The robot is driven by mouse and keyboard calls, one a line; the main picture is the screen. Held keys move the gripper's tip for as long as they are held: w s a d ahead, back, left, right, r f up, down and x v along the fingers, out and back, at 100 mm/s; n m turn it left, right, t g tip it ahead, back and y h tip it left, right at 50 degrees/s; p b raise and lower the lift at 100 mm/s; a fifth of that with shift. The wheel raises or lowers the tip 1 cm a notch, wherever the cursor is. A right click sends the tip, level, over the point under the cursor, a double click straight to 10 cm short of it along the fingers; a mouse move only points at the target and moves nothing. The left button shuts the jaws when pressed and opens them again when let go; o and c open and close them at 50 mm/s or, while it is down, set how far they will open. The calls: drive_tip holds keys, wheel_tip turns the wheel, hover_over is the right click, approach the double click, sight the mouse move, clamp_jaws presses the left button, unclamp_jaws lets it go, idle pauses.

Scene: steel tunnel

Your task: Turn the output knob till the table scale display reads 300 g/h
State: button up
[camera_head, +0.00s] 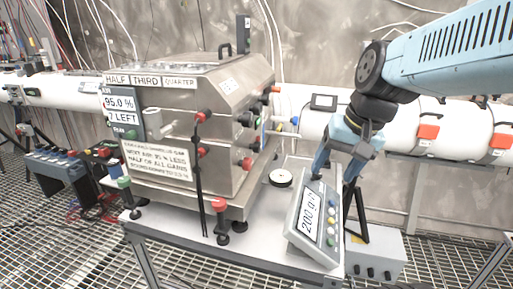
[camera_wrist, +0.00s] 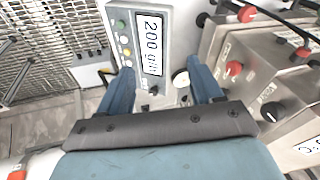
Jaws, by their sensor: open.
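The table scale (camera_head: 305,232) is a grey tilted console on the table; its display (camera_head: 311,212) reads 200 g/h. It also shows upside-free in the wrist view, where the display (camera_wrist: 151,45) reads the same. Coloured buttons run beside the display. A small black knob (camera_wrist: 153,90) shows at the console's end, between my fingers; I cannot read a label on it, so I cannot tell if it is the output knob. My gripper (camera_head: 336,172) is open over that end of the console. In the wrist view my gripper (camera_wrist: 162,84) has its blue fingers apart, with nothing held.
A steel box (camera_head: 210,110) with red and black knobs stands left of the scale. Its front panel (camera_head: 119,112) reads 95.0 % and 7 LEFT. A white disc (camera_head: 281,178) lies between box and scale. A grey box (camera_head: 376,254) stands right of the table.

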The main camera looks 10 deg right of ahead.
drive_tip(key=w+a+f+m+g+y, duration=0.3)
drive_tip(key=w+a+f+m+y, duration=0.1)
drive_tip(key=m+t+y, duration=0.7)
drive_tip(key=m+y, duration=0.4)
drive_tip(key=m, duration=0.6)
approach(260, 148)
drive_tip(key=x, duration=1)
drive_tip(key=shift+c, duration=0.4)
drive_tip(key=c, duration=0.9)
drive_tip(key=shift+m, duration=0.3)
drive_tip(key=shift+c, duration=0.2)
